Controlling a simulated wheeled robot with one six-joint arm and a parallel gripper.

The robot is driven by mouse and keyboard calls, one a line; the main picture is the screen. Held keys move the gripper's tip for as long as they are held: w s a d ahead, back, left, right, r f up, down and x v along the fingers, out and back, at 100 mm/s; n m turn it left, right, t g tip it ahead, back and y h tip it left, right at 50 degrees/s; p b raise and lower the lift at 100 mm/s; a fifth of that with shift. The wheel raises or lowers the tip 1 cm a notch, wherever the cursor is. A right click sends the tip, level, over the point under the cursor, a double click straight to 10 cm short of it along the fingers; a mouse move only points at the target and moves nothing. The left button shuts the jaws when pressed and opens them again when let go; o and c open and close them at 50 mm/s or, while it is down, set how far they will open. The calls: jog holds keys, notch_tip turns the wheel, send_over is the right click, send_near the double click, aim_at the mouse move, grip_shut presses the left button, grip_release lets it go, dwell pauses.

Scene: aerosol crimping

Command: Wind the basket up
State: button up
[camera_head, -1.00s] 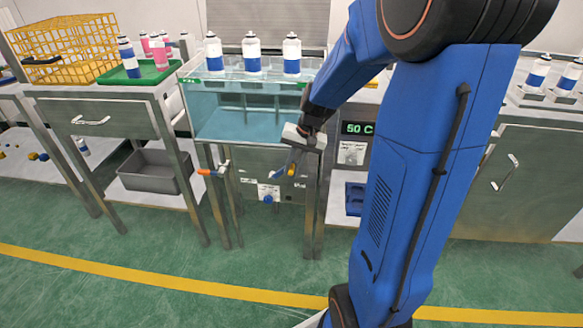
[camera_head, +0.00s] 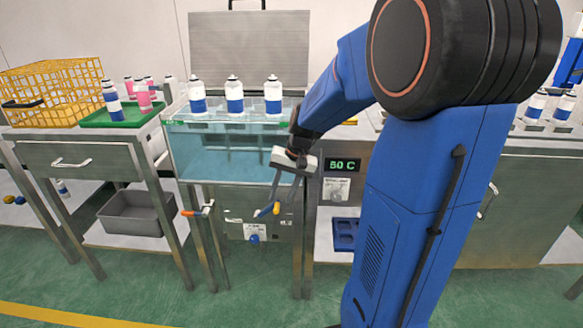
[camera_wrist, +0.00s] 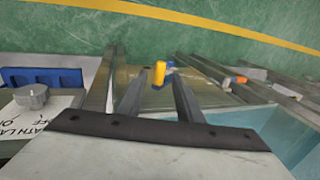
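A clear-walled water bath (camera_head: 195,150) stands ahead, with three white-and-blue spray cans (camera_head: 234,97) upright in a row at its top. A frame shows dimly inside the bath; I cannot tell its full shape. A yellow handle (camera_head: 276,209) sticks out at the bath's front right, and it also shows in the wrist view (camera_wrist: 159,73). My gripper (camera_head: 282,199) hangs pointing down at this handle. In the wrist view the fingers (camera_wrist: 158,88) are apart, with the yellow handle between or just beyond their tips. I see no contact.
An orange-tipped lever (camera_head: 193,212) sits left of the handle. A blue knob (camera_head: 253,239) is below. A 50 C display (camera_head: 342,165) is at the right. A yellow wire basket (camera_head: 55,90) and green tray (camera_head: 105,119) stand on the left table. The floor in front is clear.

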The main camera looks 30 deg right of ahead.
jog(key=v, duration=1.2)
